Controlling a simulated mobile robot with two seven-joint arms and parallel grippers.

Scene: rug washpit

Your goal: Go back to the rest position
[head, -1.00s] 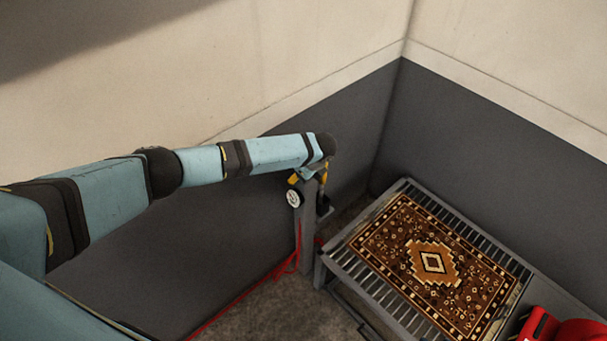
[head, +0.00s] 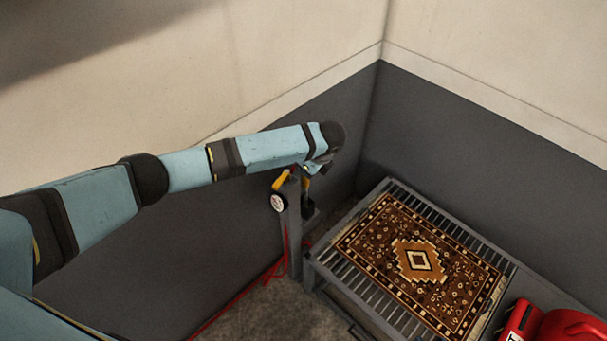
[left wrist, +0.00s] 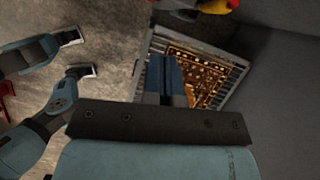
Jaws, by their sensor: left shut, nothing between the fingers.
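My left arm reaches across the head view from the left edge. Its wrist end (head: 326,140) is in front of the dark grey wall, up and left of the rug. My left gripper (left wrist: 172,72) shows in the left wrist view as two blue fingers close together, shut with nothing between them. From that camera they overlap the slatted rack and the left part of the rug. In the head view the fingers are mostly hidden by the wrist and hard to make out.
A patterned brown rug (head: 418,260) lies flat on a grey slatted rack (head: 345,292) by the corner. A grey post (head: 293,235) with a round gauge (head: 279,203) and red hose (head: 284,255) stands close below my wrist. A red object (head: 560,325) is at lower right.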

